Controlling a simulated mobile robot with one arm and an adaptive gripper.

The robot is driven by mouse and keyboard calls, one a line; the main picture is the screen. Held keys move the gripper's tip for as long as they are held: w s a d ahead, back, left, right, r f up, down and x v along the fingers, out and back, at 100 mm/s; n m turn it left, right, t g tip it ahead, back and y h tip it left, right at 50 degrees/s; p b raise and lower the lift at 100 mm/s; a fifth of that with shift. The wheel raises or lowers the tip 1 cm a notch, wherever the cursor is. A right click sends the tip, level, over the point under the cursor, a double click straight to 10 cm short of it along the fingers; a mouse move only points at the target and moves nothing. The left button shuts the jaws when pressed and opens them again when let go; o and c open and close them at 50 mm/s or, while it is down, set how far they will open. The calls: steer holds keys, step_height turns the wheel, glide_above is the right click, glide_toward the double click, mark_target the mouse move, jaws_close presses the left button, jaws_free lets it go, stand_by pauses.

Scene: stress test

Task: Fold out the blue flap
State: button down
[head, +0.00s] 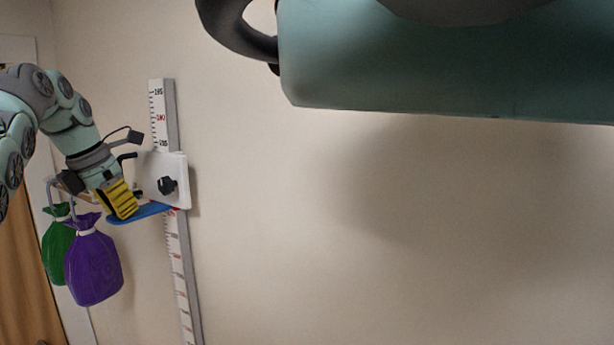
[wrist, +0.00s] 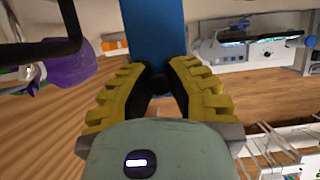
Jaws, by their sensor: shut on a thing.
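The blue flap (head: 154,210) sticks out to the left from the foot of a white sliding block (head: 170,190) on the wall-mounted measuring rail. It looks roughly level. My gripper (head: 126,211) reaches down to the flap's outer part, and its yellow fingers cover some of it. In the wrist view the flap (wrist: 155,35) runs from the top edge down to my fingertips (wrist: 160,75). The fingers close in on its near end, shut on it. The exact contact is partly hidden between the fingertips.
The measuring rail (head: 182,275) runs up the wall. A purple bag (head: 93,262) and a green bag (head: 57,245) hang just below and left of my gripper. A wooden door (head: 18,290) is at the far left. The wall to the right of the rail is bare.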

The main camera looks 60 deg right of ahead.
steer(key=shift+s+d+r, duration=0.1)
steer(key=shift+d+r, duration=0.05)
steer(key=shift+d, duration=0.05)
steer(key=c, duration=1.2)
jaws_free()
steer(key=shift+r, duration=0.1)
steer(key=o, duration=0.3)
steer(key=shift+a, duration=0.1)
steer(key=shift+o, duration=0.2)
steer(key=shift+a+r, duration=0.15)
steer(key=shift+r, duration=0.3)
steer(key=shift+a, duration=0.85)
steer(key=a, duration=1)
steer(key=shift+s+a, duration=0.25)
steer(key=shift+s, duration=0.2)
